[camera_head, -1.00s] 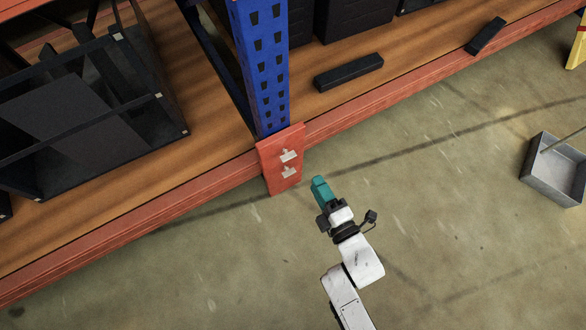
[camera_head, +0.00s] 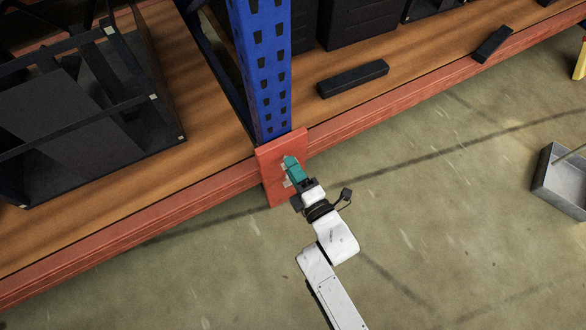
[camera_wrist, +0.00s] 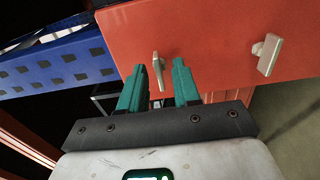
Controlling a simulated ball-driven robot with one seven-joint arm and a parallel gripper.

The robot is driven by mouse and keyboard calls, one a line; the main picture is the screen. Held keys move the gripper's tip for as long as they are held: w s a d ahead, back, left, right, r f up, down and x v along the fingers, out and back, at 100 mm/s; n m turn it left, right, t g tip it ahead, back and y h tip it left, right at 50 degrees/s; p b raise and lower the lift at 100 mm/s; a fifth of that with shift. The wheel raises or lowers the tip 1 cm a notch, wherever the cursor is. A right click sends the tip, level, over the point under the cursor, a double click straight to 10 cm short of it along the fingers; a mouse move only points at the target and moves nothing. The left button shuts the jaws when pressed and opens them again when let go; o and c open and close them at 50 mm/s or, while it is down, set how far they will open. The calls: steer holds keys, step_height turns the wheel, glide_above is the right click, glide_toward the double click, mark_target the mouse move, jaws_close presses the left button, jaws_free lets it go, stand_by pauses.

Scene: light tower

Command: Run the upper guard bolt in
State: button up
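The red-orange guard plate (camera_head: 271,188) stands at the foot of the blue post and also fills the top of the wrist view (camera_wrist: 215,35). Two pale T-shaped bolt handles stick out of it. In the wrist view the upper bolt (camera_wrist: 157,60), nearer the blue post, is seen nearly edge-on. The lower bolt (camera_wrist: 268,54) is off to the right, tilted. My gripper (camera_head: 291,161) is at the plate. Its teal fingers (camera_wrist: 159,75) are open, one on each side of the upper bolt's handle, with a gap on both sides. In the head view my gripper partly hides the bolts.
The blue post (camera_head: 262,70) rises above the plate. The red shelf beam (camera_head: 200,191) runs along both sides. A dark frame crate (camera_head: 90,120) and a black bar (camera_head: 353,79) are on the shelf. A grey bin (camera_head: 560,185) is at right. The floor in front is clear.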

steer(key=shift+w+a, duration=0.15)
jaws_close()
steer(key=shift+m, duration=0.3)
stand_by(0.3)
